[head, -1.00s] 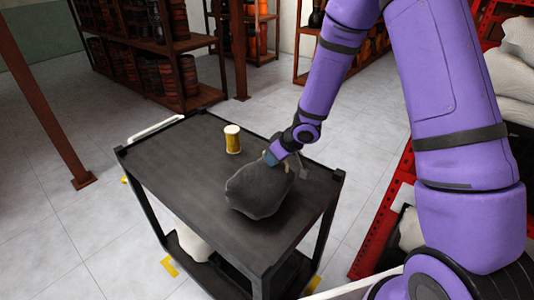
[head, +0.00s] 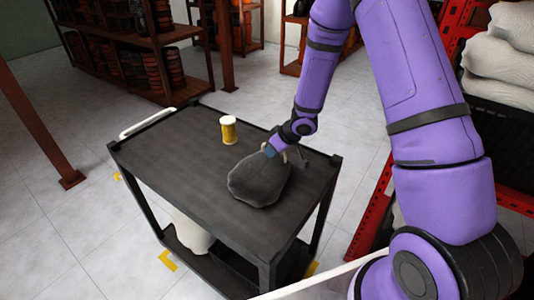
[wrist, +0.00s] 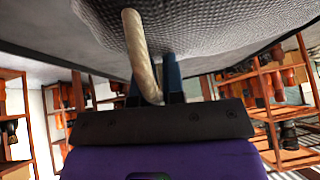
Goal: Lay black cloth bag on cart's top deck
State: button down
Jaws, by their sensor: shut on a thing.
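The dark grey-black cloth bag (head: 258,182) is over the right half of the cart's black top deck (head: 175,165) in the head view. It looks slumped and very low; I cannot tell whether it fully rests on the deck. My gripper (head: 272,151) is at the bag's far upper end, shut on its pale cord loop. In the wrist view the cord (wrist: 140,55) runs down between the blue fingers (wrist: 158,82), and the bag's woven cloth (wrist: 205,25) fills the top. The bag's underside is hidden.
A yellow can with a white top (head: 229,130) stands on the deck behind the bag. The deck's left part is clear. A white object (head: 192,232) sits on the lower shelf. Red racking with white sacks (head: 503,55) is at right, and brown shelves (head: 140,50) stand behind.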

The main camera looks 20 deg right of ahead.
jog(key=c, duration=1.2)
grip_release()
jog(key=s+d+r+m+t+h, duration=0.15)
jog(key=s+d+r, duration=0.25)
jog(key=r, duration=0.6)
jog(key=s+d+r+m+t+h, duration=0.1)
jog(key=s+d+r+h, duration=0.2)
jog(key=r, duration=0.7)
jog(key=s+d+r+m+t+h, duration=0.1)
jog(key=s+d+r+m+h, duration=0.2)
jog(key=r, duration=0.8)
jog(key=shift+s+a+r+m+g+y, duration=0.2)
jog(key=shift+s+a+r+g+y, duration=0.65)
jog(key=shift+s, duration=3.1)
jog(key=shift+s+a+r+m+g+y, duration=0.2)
jog(key=shift+s+a+r, duration=0.8)
jog(key=shift+s, duration=2.95)
jog(key=shift+s+a+r+m+g+y, duration=0.35)
jog(key=shift+s+r, duration=1.15)
jog(key=shift+s, duration=2.45)
